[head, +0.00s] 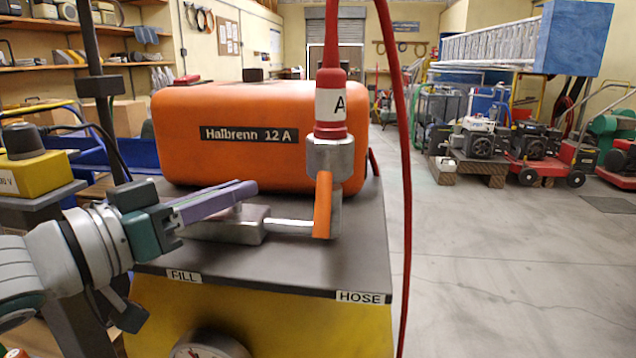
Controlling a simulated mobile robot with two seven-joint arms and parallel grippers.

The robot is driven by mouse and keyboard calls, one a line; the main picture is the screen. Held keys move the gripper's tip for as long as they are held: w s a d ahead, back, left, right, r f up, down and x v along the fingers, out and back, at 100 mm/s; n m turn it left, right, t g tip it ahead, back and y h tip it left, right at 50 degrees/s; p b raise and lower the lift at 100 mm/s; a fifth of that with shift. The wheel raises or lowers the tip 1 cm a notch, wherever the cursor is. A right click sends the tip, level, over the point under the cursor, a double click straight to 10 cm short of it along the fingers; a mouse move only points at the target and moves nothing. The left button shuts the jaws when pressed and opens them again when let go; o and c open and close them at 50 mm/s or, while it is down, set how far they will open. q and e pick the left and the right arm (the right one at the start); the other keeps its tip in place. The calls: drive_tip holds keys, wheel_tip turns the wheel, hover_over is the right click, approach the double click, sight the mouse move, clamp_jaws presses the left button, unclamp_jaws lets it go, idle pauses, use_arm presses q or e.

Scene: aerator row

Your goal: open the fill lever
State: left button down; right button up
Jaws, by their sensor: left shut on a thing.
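My left gripper (246,188) comes in from the left, above the metal valve block (232,226) on the machine's dark top plate, behind the FILL label (184,276). Its long fingers are shut on the fill lever, which they hide almost wholly. A short stem shows just under the fingertips. A metal pipe runs right from the block to an upright fitting with an orange lever (323,205) hanging down its side, behind the HOSE label (360,297). My right gripper is not in view.
The orange Halbrenn 12 A tank (250,120) stands behind the valve. A yellow box (30,172) is at left.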

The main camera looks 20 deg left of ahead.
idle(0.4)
use_arm(q)
drive_tip(key=c, duration=0.8)
unclamp_jaws()
drive_tip(key=shift+s, duration=0.15)
drive_tip(key=p+v, duration=0.1)
drive_tip(key=v, duration=0.8)
drive_tip(key=shift+s+a+p, duration=0.25)
drive_tip(key=shift+p, duration=0.1)
drive_tip(key=shift+c, duration=0.4)
